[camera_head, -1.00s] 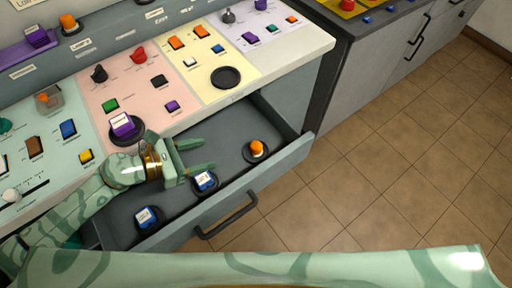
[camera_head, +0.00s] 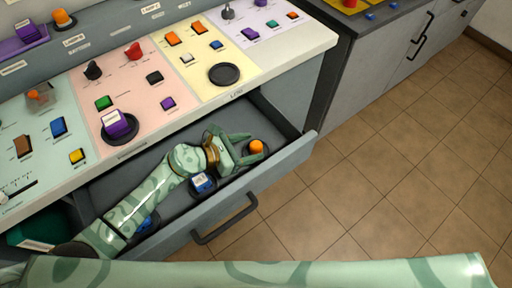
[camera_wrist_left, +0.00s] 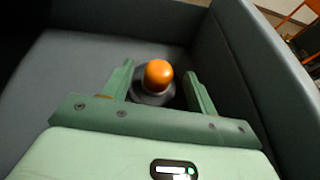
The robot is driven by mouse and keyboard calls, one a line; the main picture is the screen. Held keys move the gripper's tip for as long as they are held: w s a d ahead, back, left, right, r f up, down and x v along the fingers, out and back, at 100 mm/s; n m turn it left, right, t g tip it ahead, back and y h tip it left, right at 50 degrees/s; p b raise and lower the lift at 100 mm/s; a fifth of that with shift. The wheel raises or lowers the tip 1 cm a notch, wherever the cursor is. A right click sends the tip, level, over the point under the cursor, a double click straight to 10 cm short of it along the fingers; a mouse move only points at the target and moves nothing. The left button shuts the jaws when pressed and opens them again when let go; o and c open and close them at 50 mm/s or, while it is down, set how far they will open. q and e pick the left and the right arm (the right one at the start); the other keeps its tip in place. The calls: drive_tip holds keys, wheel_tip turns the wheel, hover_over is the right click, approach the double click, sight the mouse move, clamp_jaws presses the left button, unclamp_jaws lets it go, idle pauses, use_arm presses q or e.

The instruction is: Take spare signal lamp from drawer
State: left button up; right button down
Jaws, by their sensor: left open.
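The spare signal lamp, an orange dome on a dark round base (camera_head: 256,147), stands upright at the right end of the open grey drawer (camera_head: 224,210). In the left wrist view the orange lamp (camera_wrist_left: 158,74) sits between and just beyond my green finger tips. My left gripper (camera_head: 243,148) is open inside the drawer, with its fingers on either side of the lamp; I cannot tell whether they touch it. My right gripper is not in view.
The control panel (camera_head: 290,44) overhangs the drawer's back. The drawer's walls are close to the lamp.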

use_arm(q)
drive_tip(key=shift+w+d+f, duration=0.3)
drive_tip(key=shift+d, duration=0.25)
drive_tip(key=shift+r, duration=0.1)
drive_tip(key=c, duration=1.1)
drive_tip(key=shift+r, duration=0.1)
